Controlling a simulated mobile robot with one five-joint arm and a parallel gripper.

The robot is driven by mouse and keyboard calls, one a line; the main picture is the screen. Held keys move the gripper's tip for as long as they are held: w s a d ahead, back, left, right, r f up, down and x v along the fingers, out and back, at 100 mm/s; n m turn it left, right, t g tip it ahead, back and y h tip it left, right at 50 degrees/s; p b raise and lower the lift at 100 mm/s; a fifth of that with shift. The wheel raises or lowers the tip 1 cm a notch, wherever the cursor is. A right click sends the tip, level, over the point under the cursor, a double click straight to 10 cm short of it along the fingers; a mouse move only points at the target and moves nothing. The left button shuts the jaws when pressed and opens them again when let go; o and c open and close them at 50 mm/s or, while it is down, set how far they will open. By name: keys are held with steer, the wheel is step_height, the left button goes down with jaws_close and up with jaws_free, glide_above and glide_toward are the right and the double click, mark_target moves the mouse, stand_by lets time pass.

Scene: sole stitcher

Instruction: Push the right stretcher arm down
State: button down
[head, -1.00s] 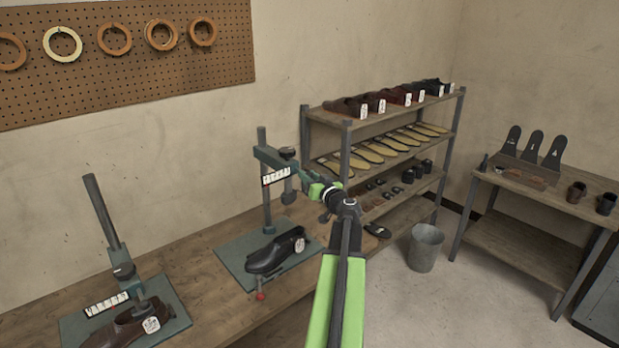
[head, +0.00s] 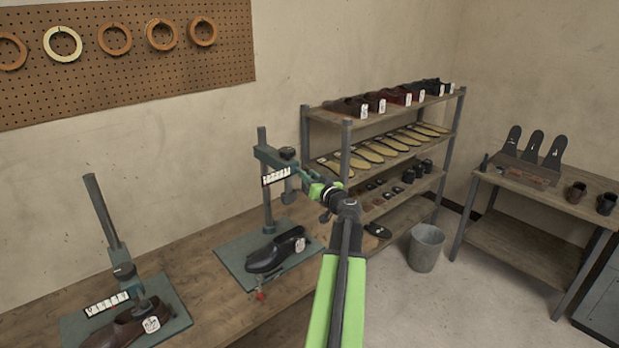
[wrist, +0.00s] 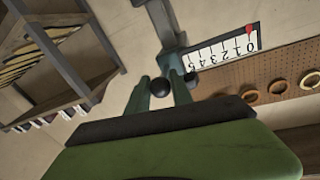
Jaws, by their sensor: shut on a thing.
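The right stretcher stands on a green base plate (head: 232,252) on the bench, with an upright post (head: 265,195). Its green arm (head: 268,156) is raised, with a white scale (head: 276,175) on its side and a pad hanging clear above a black shoe (head: 276,250). My gripper (head: 307,178) is at the arm's front end. In the wrist view my gripper's green fingers (wrist: 160,92) are shut on a round black knob (wrist: 160,87). The scale (wrist: 222,50) shows there with a red marker near 0.
A left stretcher (head: 120,262) has its pad down at a brown shoe (head: 120,331). A shelf rack (head: 347,150) with shoes and soles stands just behind my arm. A bin (head: 426,248) and side table (head: 525,245) are to the right. The bench front left of my arm is free.

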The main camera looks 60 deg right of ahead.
stand_by(0.3)
steer(key=shift+s+a, duration=0.1)
steer(key=shift+a, duration=0.05)
steer(key=shift+f, duration=0.1)
step_height(320, 180, down, 20)
steer(key=b, duration=2)
steer(key=shift+f, duration=0.1)
steer(key=c, duration=1.1)
jaws_free()
steer(key=shift+c, duration=0.2)
